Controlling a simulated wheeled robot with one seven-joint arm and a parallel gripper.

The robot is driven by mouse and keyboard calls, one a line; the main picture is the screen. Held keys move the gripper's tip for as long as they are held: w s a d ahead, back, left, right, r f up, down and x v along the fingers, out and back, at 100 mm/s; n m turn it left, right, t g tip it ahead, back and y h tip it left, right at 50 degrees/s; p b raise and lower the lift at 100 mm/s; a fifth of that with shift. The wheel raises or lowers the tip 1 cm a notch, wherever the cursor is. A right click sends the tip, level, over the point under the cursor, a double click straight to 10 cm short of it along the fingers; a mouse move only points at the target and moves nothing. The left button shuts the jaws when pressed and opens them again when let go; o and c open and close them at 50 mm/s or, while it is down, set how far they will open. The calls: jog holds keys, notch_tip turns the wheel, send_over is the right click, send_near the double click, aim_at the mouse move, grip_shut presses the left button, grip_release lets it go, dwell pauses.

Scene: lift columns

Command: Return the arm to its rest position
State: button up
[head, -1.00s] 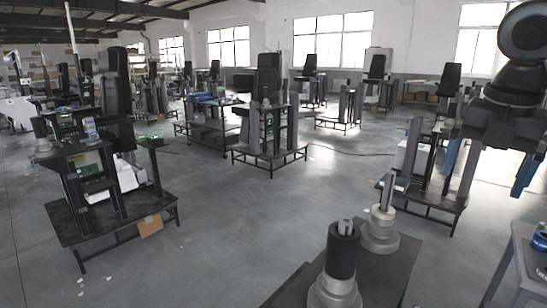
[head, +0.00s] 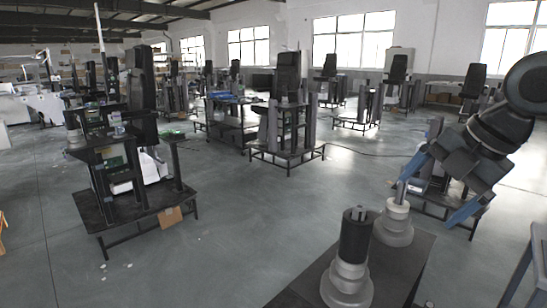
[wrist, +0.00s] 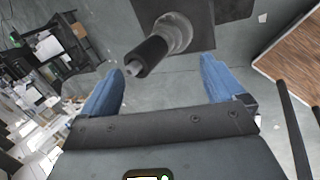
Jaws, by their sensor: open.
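My gripper (head: 425,202) is at the right of the head view, tilted down to the left, with its two blue fingers apart. It also shows in the wrist view (wrist: 162,70), with nothing between the fingers. A lift column with a black upper sleeve and grey base (head: 354,240) stands on a dark platform. A second lift column with a pale collar (head: 394,222) stands beside it, below my gripper in the picture. In the wrist view one column (wrist: 168,40) appears beyond the open fingers, apart from them.
The dark platform (head: 410,268) is at the front right. A grey-blue stand (head: 528,262) is at the right edge. A black workstation (head: 130,212) with a cardboard box stands at left. More workstations fill the back. Grey floor (head: 240,225) lies open in the middle.

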jog(key=a+f+m+t+y+b, duration=0.1)
jog(key=a+f+m+t+y, duration=0.25)
jog(key=a, duration=0.45)
jog(key=a+f+m+t+y+b, duration=0.1)
jog(key=a+f+m+t+y, duration=0.2)
jog(key=a, duration=0.4)
jog(key=s+a+f+m+t+h+b, duration=0.1)
jog(key=s+f+m+t, duration=0.15)
jog(key=f+m, duration=0.25)
jog(key=s+a+f+m+t+h+b, duration=0.1)
jog(key=s+a+f+m, duration=0.15)
jog(key=f+m, duration=0.3)
jog(key=s+d+f+m+h+b, duration=0.1)
jog(key=s+d+f+m+h, duration=0.15)
jog(key=s+f, duration=0.45)
jog(key=s+d+f+m+h+b, duration=0.1)
jog(key=s+d+f+m+h, duration=0.15)
jog(key=s, duration=0.95)
jog(key=s+d+f+m+h+b, duration=0.25)
jog(key=s+f+m, duration=0.2)
jog(key=s, duration=0.45)
jog(key=s+d+r+n, duration=0.2)
jog(key=s+d, duration=0.3)
jog(key=s, duration=0.5)
jog(key=shift+s+r, duration=0.35)
jog(key=shift+r, duration=0.05)
